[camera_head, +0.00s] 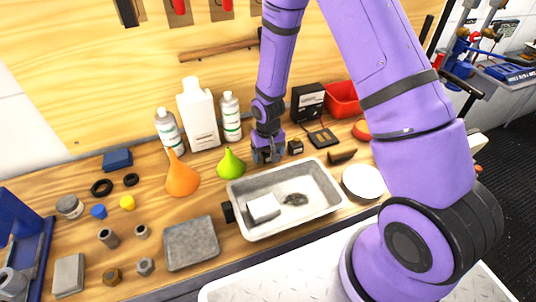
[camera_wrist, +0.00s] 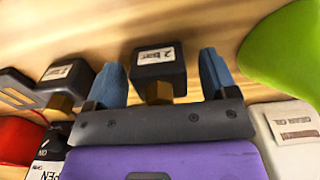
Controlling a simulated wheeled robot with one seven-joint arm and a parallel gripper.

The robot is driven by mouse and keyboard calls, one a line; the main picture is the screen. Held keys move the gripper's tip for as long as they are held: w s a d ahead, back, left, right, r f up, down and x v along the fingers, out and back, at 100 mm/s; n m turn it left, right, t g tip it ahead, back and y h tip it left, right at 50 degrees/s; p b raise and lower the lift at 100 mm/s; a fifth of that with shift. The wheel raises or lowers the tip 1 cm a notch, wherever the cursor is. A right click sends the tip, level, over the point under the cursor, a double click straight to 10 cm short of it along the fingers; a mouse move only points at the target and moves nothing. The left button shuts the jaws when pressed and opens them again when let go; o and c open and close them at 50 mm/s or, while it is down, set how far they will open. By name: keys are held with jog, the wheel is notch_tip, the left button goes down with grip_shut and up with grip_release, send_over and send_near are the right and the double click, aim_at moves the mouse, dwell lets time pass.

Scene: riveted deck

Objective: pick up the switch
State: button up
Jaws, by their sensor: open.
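In the wrist view, a small dark box-shaped switch (camera_wrist: 158,66) with a white label and a brass fitting sits between the two blue fingers of my gripper (camera_wrist: 161,62). The fingers are apart, with a gap visible on both sides of it. A second, similar dark box (camera_wrist: 66,80) with a brass fitting stands just outside the left finger. In the head view my gripper (camera_head: 267,154) is down at the bench behind the tray, and the switch between its fingers is mostly hidden. The second box (camera_head: 295,147) shows just right of my gripper.
A grey metal tray (camera_head: 240,194) lies in front. A black meter (camera_head: 308,101), a flat black device (camera_head: 323,138) and a red bin (camera_head: 342,99) are to the right.

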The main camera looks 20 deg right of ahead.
jog(key=c, duration=1)
jog(key=shift+r, duration=0.1)
jog(key=shift+c, duration=0.2)
